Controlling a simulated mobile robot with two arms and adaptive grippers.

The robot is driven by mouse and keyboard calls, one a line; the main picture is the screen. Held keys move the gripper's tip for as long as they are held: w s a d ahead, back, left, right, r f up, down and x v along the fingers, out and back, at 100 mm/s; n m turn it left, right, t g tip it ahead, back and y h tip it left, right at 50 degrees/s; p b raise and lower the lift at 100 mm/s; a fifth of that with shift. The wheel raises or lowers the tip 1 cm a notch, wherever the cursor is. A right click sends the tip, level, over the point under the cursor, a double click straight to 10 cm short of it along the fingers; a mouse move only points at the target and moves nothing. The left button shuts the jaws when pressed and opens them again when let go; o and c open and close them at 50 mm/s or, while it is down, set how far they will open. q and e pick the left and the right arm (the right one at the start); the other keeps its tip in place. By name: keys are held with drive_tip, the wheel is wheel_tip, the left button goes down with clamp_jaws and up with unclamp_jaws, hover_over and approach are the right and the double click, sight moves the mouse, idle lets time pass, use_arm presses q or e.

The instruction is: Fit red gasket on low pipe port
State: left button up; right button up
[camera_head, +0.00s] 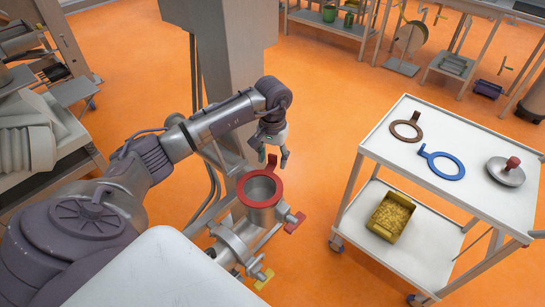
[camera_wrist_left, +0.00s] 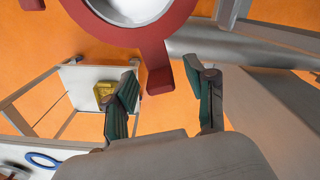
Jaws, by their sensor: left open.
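My right gripper does not show.
A white two-level cart (camera_head: 400,165) stands at the right. On top are a brown gasket (camera_head: 407,131), a blue gasket (camera_head: 443,165) and a round lid with a red knob (camera_head: 506,171). A yellow bin (camera_head: 391,216) is on its lower shelf. A grey column (camera_head: 225,45) stands behind my arm.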

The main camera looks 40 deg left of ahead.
use_arm(q)
wheel_tip(320, 180, up, 12)
idle(0.4)
